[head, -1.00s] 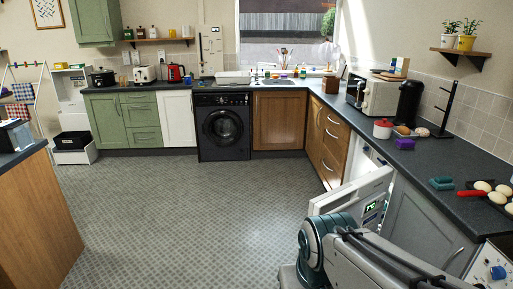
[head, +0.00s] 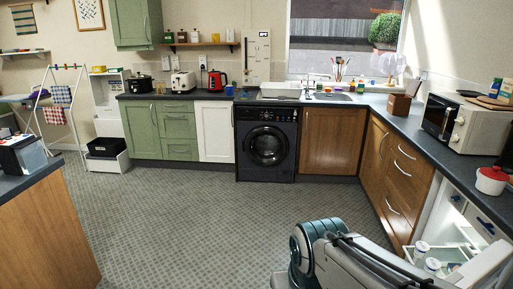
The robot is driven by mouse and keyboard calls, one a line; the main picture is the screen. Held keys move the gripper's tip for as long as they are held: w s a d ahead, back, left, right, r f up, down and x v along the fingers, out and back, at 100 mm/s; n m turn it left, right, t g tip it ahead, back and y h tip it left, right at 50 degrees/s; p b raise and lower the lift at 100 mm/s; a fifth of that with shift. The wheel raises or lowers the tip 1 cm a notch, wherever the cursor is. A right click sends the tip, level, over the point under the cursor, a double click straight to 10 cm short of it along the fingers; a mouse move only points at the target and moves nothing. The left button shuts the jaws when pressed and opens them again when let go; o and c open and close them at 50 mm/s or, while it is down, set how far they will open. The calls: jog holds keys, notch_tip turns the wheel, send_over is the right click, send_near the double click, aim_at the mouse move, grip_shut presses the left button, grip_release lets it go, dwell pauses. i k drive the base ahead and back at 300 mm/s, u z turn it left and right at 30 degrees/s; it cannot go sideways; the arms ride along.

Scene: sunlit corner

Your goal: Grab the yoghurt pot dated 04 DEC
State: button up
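An open undercounter fridge (head: 447,206) stands at the lower right, its inside lit. Its white door (head: 484,268) swings out towards me at the bottom right. Several small pale pots stand by the door, among them one pot (head: 421,249) and another pot (head: 433,264); they may be yoghurt pots. No date can be read on any of them, so I cannot tell which is 04 DEC. My arm fills the bottom centre right, left of the pots. My gripper is outside the view.
The patterned floor (head: 190,220) is open ahead and to the left. A wood-sided counter (head: 48,230) is at the lower left. The dark worktop (head: 408,114) runs along the right, bearing a red-lidded pot (head: 491,180) and a microwave (head: 437,117).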

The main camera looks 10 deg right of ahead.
aim_at(422, 248)
jog(key=z, duration=0.05)
jog(key=i, duration=1.65)
jog(key=z, duration=0.9)
jog(key=i, duration=1.4)
jog(key=z, duration=1.25)
jog(key=i, duration=0.6)
jog(key=z, duration=0.25)
